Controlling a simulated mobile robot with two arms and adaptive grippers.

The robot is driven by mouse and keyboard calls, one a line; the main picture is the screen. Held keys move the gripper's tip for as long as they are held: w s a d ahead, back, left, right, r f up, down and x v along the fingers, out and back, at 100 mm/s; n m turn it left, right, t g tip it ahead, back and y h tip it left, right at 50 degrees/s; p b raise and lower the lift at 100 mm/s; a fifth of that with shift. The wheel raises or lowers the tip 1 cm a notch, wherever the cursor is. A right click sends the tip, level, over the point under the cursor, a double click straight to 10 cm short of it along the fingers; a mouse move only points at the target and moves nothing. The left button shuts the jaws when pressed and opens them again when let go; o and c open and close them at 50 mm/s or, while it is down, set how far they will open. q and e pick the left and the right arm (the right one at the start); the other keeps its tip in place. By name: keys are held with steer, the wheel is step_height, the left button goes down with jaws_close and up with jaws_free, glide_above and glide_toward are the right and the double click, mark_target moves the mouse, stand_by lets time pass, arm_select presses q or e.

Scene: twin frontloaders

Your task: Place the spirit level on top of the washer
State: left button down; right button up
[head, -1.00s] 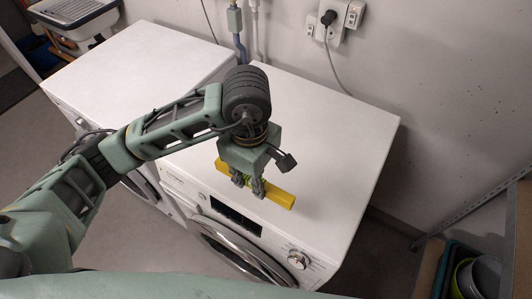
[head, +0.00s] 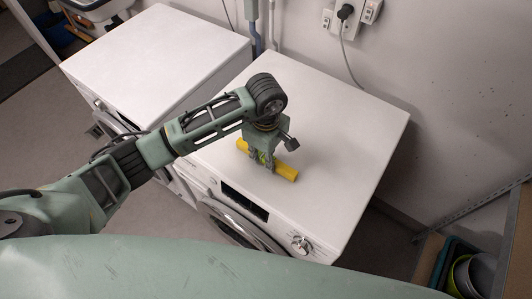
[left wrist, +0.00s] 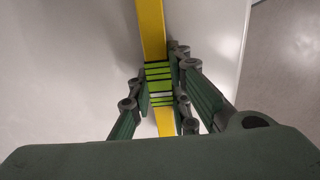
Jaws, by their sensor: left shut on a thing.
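The yellow spirit level (head: 287,173) is in the fingers of my left gripper (head: 262,163), which is shut around its middle. In the left wrist view the yellow bar (left wrist: 152,30) runs between the two fingers of the gripper (left wrist: 161,90), with a green and black striped part at the grip. The level is over the white top of the right-hand washer (head: 340,120), near its front edge. I cannot tell whether it touches the top or hangs just above it. My right gripper is not in view.
A second white machine (head: 160,50) stands to the left. Sockets with a plug (head: 345,12) and pipes are on the wall behind. A shelf with bins (head: 470,270) is at the lower right. The washer top behind and right of the level is clear.

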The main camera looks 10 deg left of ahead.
arm_select(q)
steer(key=shift+f, duration=0.2)
steer(key=c, duration=1.6)
jaws_free()
steer(key=shift+c, duration=0.2)
steer(key=shift+r, duration=0.1)
steer(key=shift+r, duration=0.1)
